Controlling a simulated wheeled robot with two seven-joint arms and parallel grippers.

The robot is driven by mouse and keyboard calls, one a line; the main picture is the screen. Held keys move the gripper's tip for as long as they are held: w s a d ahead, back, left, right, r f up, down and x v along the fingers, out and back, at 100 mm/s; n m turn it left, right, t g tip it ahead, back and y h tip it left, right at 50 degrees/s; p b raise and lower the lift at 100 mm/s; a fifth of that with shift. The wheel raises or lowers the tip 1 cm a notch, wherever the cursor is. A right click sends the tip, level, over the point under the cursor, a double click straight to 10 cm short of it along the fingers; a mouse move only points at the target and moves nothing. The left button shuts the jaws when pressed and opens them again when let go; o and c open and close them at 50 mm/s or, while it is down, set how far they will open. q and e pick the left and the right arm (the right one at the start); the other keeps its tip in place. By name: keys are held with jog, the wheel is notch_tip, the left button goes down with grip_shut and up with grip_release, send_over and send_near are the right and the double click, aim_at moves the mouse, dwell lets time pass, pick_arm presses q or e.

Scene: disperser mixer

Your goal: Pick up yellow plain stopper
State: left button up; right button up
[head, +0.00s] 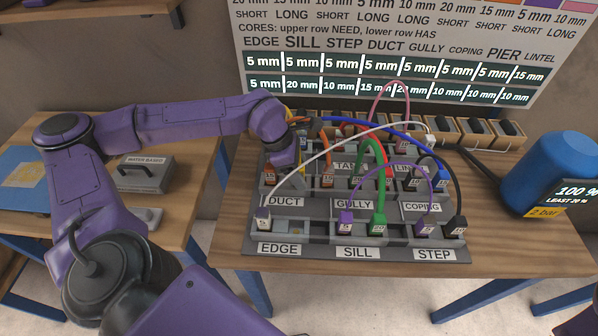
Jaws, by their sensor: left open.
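My left gripper (290,180) reaches down over the left part of the grey panel (380,257), behind the DUCT label. Its fingers are small and partly hidden by the purple wrist; they are open. No yellow plain stopper can be clearly made out; the wrist covers part of the panel there. My right gripper is not in view.
Looped cables rise from the panel: white (345,136), green (381,190), purple (395,169), pink (386,90) and blue. A row of wooden holders (470,131) stands behind. A blue tank (556,172) is at right. The wooden table (500,225) is clear at front right.

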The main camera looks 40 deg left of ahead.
pick_arm(q)
jog(key=shift+w, duration=0.1)
jog(key=c, duration=1.1)
jog(key=shift+o, duration=0.2)
